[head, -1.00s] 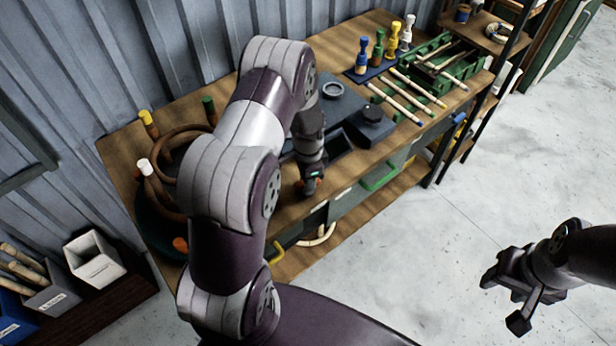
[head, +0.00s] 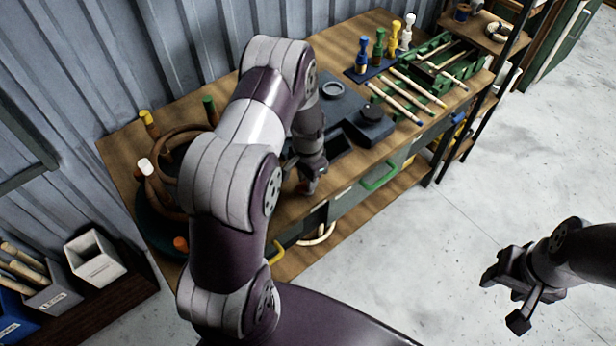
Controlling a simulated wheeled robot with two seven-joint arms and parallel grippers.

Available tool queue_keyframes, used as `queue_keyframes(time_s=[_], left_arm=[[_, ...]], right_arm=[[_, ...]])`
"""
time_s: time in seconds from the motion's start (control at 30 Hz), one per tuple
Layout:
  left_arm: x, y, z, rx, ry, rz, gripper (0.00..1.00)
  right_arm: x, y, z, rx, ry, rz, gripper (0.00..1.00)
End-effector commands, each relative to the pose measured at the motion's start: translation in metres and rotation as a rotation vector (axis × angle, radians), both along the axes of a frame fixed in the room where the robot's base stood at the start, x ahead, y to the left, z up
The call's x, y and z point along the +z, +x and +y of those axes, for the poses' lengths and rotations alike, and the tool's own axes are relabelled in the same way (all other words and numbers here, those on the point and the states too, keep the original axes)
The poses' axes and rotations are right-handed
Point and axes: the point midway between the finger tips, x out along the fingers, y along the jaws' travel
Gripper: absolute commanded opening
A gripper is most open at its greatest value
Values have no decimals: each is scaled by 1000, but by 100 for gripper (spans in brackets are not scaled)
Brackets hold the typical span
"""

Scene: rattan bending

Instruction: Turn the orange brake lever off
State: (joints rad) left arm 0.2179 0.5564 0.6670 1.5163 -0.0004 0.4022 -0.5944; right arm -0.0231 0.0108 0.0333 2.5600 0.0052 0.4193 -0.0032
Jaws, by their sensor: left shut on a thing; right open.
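My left gripper (head: 303,182) is low over the front edge of the wooden workbench (head: 125,152), beside the dark fixture. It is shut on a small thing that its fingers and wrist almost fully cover. I take this to be the orange brake lever, since orange showed at the fingertips a second ago; its angle cannot be made out now. My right gripper (head: 504,299) is open and empty above the concrete floor, well to the right of the bench.
A round jig with bent rattan (head: 190,140) and coloured pegs is at the left. Rattan sticks (head: 418,88) lie at the back right. A green drawer handle (head: 380,176) sticks out in front.

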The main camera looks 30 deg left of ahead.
Motion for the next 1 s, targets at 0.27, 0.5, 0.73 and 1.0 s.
queue_keyframes(time_s=[0.27,0.5,0.73,1.0], left_arm=[[1,1,1,1,1,-4,43],[1,1,0,0,0,-2,49],[24,2,0,0,1,-6,49],[96,1,1,0,2,-7,49]], right_arm=[[0,0,0,0,0,0,49],[0,0,0,0,0,0,49],[-4,0,0,0,0,0,49],[-11,0,0,0,0,0,49]])
